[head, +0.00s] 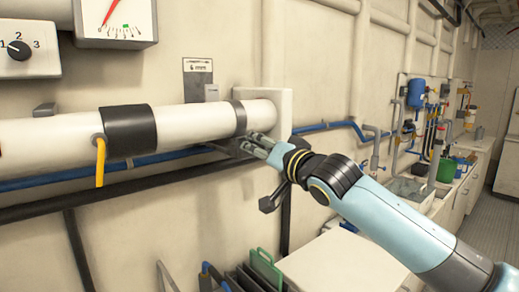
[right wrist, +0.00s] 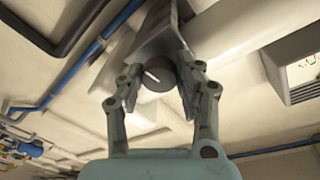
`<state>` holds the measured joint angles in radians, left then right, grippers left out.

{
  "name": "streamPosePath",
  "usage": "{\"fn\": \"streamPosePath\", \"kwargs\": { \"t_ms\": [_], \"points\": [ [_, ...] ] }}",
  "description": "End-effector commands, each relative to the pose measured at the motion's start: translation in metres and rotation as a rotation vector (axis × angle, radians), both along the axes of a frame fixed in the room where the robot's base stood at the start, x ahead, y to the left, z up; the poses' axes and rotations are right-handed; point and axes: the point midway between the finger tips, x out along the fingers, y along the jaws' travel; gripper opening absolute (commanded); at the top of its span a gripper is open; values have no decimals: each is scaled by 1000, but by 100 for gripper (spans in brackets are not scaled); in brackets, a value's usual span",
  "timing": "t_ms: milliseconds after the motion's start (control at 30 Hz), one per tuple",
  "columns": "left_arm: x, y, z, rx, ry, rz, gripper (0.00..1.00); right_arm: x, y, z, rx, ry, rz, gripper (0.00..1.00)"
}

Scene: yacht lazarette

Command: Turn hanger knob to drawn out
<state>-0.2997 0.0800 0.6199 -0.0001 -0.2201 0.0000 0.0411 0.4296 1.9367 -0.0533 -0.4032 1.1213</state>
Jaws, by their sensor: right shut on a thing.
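The hanger knob (right wrist: 157,77) is a round dark grey knob with a short white line across its face. In the right wrist view it sits under a grey metal bracket (right wrist: 155,35), between the two fingers of my right gripper (right wrist: 160,80). In the head view my right gripper (head: 252,145) reaches in from the right, just below the white pipe (head: 200,117) near its dark clamp band (head: 240,117). It is shut on the knob. The knob is hidden by the fingers in the head view. My left gripper is out of view.
Blue pipe (head: 150,160) and a black rail (head: 120,177) run along the wall below the white pipe. A yellow hose (head: 100,165) hangs at left. A dial switch (head: 20,49) and a gauge (head: 116,22) are at upper left. A pale box top (head: 340,262) lies below my arm.

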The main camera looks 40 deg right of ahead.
Motion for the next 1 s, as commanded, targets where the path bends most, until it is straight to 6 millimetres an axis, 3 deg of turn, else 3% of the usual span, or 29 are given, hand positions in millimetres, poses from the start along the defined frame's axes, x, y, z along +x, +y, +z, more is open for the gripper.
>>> {"fn": "streamPosePath", "kwargs": {
  "t_ms": [300, 833, 867, 1000],
  "points": [
    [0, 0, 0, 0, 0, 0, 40, 0, -1, -4, 120, 18, -2, 3],
    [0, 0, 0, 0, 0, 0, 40, 0, -1, -4, 142, 20, -3, 3],
    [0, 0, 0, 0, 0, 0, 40, 0, -1, -4, 142, 20, -3, 38],
    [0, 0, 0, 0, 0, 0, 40, 0, 0, -3, 141, 18, -2, 56]
  ]
}}
